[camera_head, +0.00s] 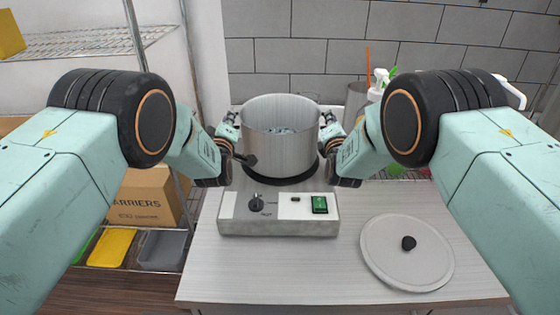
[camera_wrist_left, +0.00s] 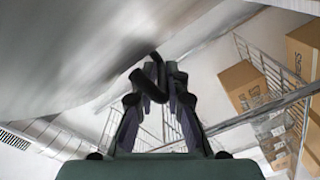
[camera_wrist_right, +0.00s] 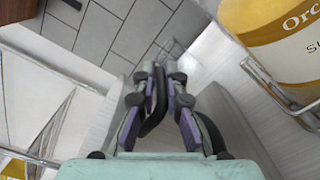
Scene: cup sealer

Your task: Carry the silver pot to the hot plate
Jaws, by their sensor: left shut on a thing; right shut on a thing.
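The silver pot (camera_head: 281,150) is upright over the black round plate (camera_head: 290,182) of the hot plate (camera_head: 279,222); whether its bottom touches the plate I cannot tell. Small pale contents show inside. My left gripper (camera_head: 233,122) is shut on the pot's left handle; in the left wrist view its fingers (camera_wrist_left: 152,82) close around a black handle beside the blurred pot wall (camera_wrist_left: 70,45). My right gripper (camera_head: 329,122) is at the opposite side, and in the right wrist view its fingers (camera_wrist_right: 156,85) are shut on the other black handle (camera_wrist_right: 154,105).
A round lid (camera_head: 407,252) with a black knob lies on the table (camera_head: 270,277) at the right front. The hot plate's front carries a dial and a green switch. Spray bottles (camera_head: 380,83) stand behind right. A cardboard box (camera_head: 146,197) is on a shelf at left.

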